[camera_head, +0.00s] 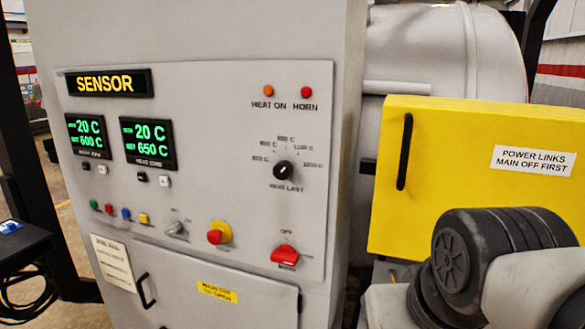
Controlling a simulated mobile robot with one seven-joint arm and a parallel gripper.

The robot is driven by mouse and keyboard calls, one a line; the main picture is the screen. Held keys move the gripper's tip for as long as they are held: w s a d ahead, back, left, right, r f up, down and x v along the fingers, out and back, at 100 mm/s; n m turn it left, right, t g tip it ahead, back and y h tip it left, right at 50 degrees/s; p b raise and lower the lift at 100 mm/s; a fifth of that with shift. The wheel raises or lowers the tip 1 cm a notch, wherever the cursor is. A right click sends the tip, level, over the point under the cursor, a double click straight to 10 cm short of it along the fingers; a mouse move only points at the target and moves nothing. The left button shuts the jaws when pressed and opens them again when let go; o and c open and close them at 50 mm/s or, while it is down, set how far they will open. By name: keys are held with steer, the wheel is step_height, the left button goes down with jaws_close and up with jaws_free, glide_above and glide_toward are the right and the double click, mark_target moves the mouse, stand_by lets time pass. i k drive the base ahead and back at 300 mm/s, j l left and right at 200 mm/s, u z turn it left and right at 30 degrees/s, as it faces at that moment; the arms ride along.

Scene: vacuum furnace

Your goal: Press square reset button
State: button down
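The grey furnace control panel (225,95) faces me at left and centre. Small square buttons sit below its two green-digit displays. Under the left display (86,134) are a black one (86,166) and a white one (97,169). Under the right display (148,143) are a black one (142,177) and a white one (165,181). Their labels are too small to read, so I cannot tell which is the reset. My arm's dark, ribbed joint shows at lower right, well away from the buttons. My gripper is not in view.
A row of coloured round buttons (126,214), a red-on-yellow stop knob (218,233), a red switch (285,254) and a black dial (283,170) share the panel. A yellow box (455,145) with a black handle stands at right. A dark table edge (22,245) is at left.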

mark_target(126, 213)
steer(key=i+j+u, duration=0.2)
steer(key=j, duration=0.35)
steer(key=i+j+u, duration=0.1)
steer(key=j+u, duration=0.15)
steer(key=j, duration=0.3)
steer(key=i+j+u, duration=0.2)
steer(key=j, duration=0.3)
steer(key=i+j+u, duration=0.2)
steer(key=j, duration=0.25)
steer(key=i+j+u, duration=0.2)
steer(key=i+j, duration=0.15)
